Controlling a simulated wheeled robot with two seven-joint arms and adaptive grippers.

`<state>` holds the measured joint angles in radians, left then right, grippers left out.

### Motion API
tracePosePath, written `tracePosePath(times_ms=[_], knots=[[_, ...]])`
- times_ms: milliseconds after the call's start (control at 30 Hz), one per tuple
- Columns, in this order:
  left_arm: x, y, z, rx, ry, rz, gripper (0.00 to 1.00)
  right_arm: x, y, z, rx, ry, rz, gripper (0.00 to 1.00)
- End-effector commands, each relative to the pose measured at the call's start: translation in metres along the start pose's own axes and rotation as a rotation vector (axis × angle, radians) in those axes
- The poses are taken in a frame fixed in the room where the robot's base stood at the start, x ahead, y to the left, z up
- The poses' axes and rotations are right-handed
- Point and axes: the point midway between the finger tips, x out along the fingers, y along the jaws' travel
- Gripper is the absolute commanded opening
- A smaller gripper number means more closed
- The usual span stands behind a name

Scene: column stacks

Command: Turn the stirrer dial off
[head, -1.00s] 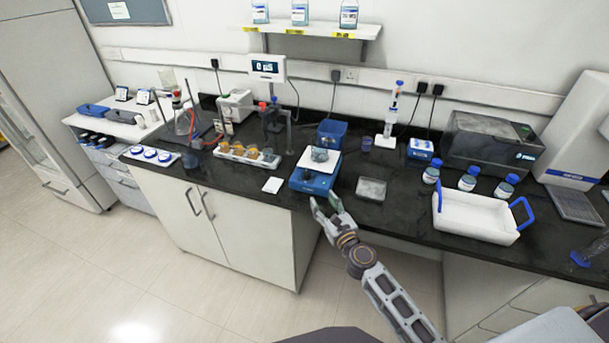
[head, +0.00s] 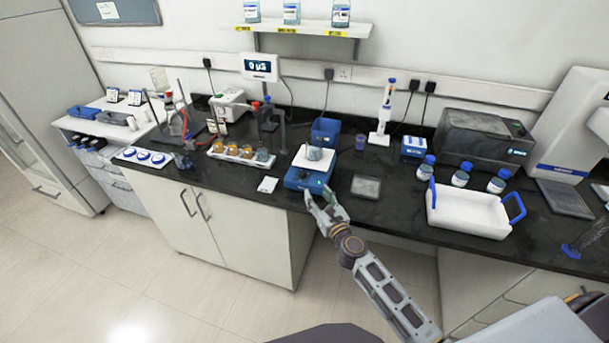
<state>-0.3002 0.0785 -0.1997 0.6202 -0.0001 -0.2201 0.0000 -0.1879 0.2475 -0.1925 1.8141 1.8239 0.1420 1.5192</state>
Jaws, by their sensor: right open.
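The stirrer (head: 298,180) is a blue box with a white top plate at the front edge of the black bench. A small beaker (head: 315,153) with greyish contents stands on its plate. My right gripper (head: 316,194) is open at the stirrer's front face, with its fingers close to the front right part. The dial itself is too small and partly hidden by the fingers, so I cannot tell its setting or whether the fingers touch it. My left gripper is not in view.
A flat grey pad (head: 366,187) lies right of the stirrer and a white square (head: 267,184) lies to its left. A white tray with blue handles (head: 468,214) stands further right. A rack of amber-filled vessels (head: 237,153) stands to the left.

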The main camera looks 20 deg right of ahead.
Motion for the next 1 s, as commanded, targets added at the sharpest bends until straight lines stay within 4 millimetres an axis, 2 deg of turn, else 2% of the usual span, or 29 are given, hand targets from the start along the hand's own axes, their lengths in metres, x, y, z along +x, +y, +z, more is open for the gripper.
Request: tracePosePath(times_ms=[1000], knots=[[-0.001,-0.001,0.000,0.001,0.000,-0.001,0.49,0.082,0.001,0.001,0.000,-0.002,0.001,0.49]])
